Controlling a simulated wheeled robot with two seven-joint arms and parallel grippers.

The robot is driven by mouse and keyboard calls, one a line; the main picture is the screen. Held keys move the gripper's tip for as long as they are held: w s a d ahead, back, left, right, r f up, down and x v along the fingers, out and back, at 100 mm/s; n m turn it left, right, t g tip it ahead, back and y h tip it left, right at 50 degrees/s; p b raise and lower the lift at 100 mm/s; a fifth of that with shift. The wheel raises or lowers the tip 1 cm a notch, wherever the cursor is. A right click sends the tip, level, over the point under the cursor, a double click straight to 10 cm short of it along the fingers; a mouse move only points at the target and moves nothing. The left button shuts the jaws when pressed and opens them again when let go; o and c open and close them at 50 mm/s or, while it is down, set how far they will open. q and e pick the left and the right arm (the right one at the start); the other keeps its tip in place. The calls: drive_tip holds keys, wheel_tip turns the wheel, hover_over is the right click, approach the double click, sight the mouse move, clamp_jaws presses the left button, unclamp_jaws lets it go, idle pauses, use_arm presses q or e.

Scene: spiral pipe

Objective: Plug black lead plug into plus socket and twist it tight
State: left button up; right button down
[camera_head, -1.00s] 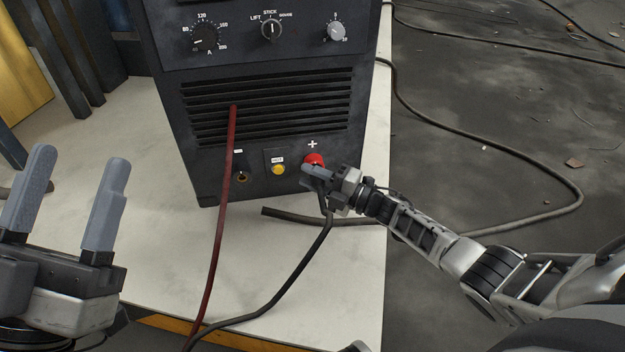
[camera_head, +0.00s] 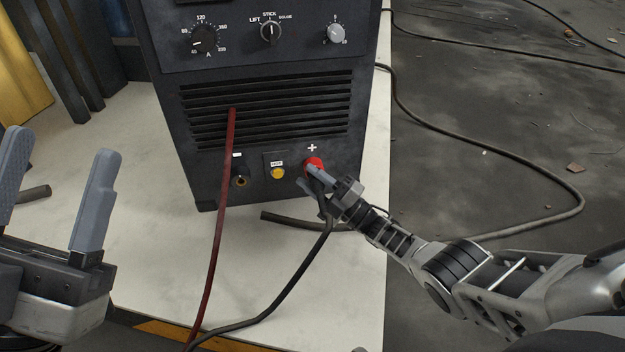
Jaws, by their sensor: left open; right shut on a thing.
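The black welding machine (camera_head: 266,120) stands on a pale table. Its plus socket (camera_head: 313,164) is red, under a white plus sign at the lower right of the front. The minus socket (camera_head: 240,180) is at the lower left and looks empty. My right gripper (camera_head: 312,182) is shut on the black lead plug at the plus socket; its fingers hide most of the plug, and I cannot tell how deep it sits. The black lead (camera_head: 300,272) hangs down from the gripper. My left gripper (camera_head: 52,195) is open and empty at the left, apart from the machine.
A red cable (camera_head: 217,222) hangs down across the machine's front, left of the yellow button (camera_head: 278,173). A dark cable (camera_head: 290,219) lies on the table (camera_head: 155,255) behind my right gripper. More cables lie on the floor at the right.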

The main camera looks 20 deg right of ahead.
drive_tip(key=c, duration=1.3)
unclamp_jaws()
drive_tip(key=shift+w+r, duration=0.2)
drive_tip(key=shift+r, duration=0.15)
drive_tip(key=shift+f, duration=0.1)
drive_tip(key=shift+s, duration=0.1)
